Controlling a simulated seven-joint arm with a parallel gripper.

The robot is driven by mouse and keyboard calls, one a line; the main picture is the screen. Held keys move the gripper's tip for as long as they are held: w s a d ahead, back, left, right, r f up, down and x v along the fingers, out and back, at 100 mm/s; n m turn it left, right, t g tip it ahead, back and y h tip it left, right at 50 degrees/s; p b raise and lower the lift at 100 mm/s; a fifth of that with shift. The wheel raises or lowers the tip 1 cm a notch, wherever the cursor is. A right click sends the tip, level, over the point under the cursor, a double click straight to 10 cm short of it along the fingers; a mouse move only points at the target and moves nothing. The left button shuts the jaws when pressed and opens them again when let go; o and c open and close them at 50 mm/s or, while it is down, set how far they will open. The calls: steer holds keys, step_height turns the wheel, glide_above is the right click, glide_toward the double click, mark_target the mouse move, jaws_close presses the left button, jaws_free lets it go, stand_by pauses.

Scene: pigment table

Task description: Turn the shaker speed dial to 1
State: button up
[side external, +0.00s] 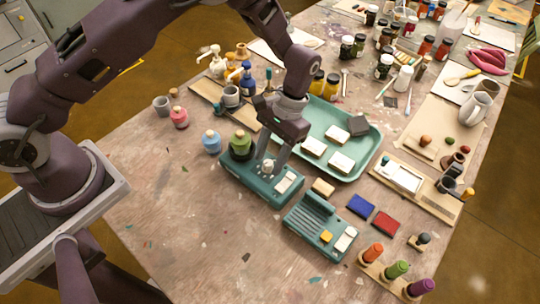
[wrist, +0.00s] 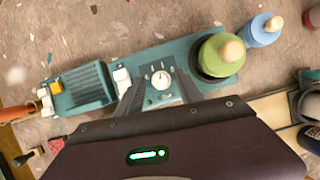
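The teal shaker (side external: 258,184) stands on the table with a green bottle (side external: 241,144) in its round holder. Its white dial (wrist: 160,80) shows in the wrist view, with a dark pointer mark and small marks around it that are too small to read. My gripper (side external: 269,160) is low over the shaker, at the dial. In the wrist view my gripper (wrist: 159,88) is open, with one finger on each side of the dial and nothing held. I cannot tell whether the fingers touch the dial. A white rocker switch (wrist: 122,77) is beside it.
A second teal device (side external: 312,232) with a ridged top and a yellow button stands close by. A blue bottle (side external: 211,142) is beside the green one. A green tray (side external: 368,160) with white blocks lies behind. The table's front left is mostly clear.

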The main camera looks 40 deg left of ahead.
steer(key=shift+r, duration=0.1)
steer(key=v, duration=0.6)
steer(key=shift+w, duration=0.15)
steer(key=shift+w+r, duration=0.15)
steer(key=shift+r, duration=0.25)
step_height(320, 180, up, 9)
steer(key=t, duration=0.1)
glide_above(271, 157)
steer(key=s+a+r+t+h, duration=0.1)
steer(key=s+a+r+t, duration=0.3)
steer(key=r, duration=0.7)
steer(key=s+a+r+t, duration=0.2)
steer(key=s+a, duration=0.1)
steer(key=s, duration=0.6)
steer(key=s+a+r+n+t, duration=0.1)
steer(key=s+a+r+t, duration=0.1)
steer(key=s, duration=0.7)
steer(key=shift+s+a+r+t+y, duration=0.15)
steer(key=shift+a+r+t+y, duration=0.15)
steer(key=shift+a+t, duration=0.25)
